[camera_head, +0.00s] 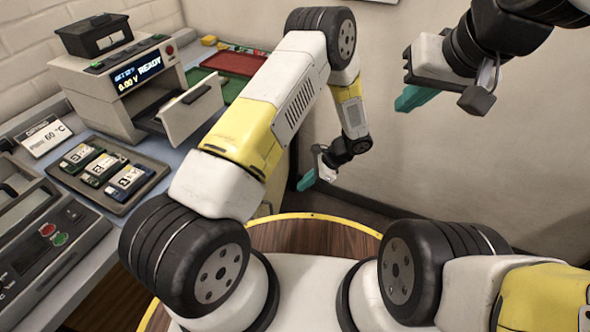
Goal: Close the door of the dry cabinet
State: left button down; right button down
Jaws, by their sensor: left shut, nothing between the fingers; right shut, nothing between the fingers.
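A grey-white box unit (113,98) stands on the left bench, its lit display reading READY and 0.00 V. A pale panel with a dark handle (193,107) stands out from its front, and a dark opening shows behind it. This looks like the open door, but I cannot tell for certain that the unit is the dry cabinet. My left gripper (306,180), with teal fingertips, is shut and empty, low beyond the bench's right edge. My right gripper (414,98) is shut and empty, raised before the wall at upper right. Neither touches the panel.
A tray (103,205) with several labelled modules lies in front of the unit, near a 60 °C sign (43,137). Red (236,62) and green trays lie behind. My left arm crosses the bench's right side.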

pick_arm(q)
jog(key=a+r+x, duration=0.1)
jog(key=a+x, duration=0.1)
jog(key=x, duration=1)
jog(key=shift+s+r, duration=0.15)
jog(key=shift+r, duration=0.05)
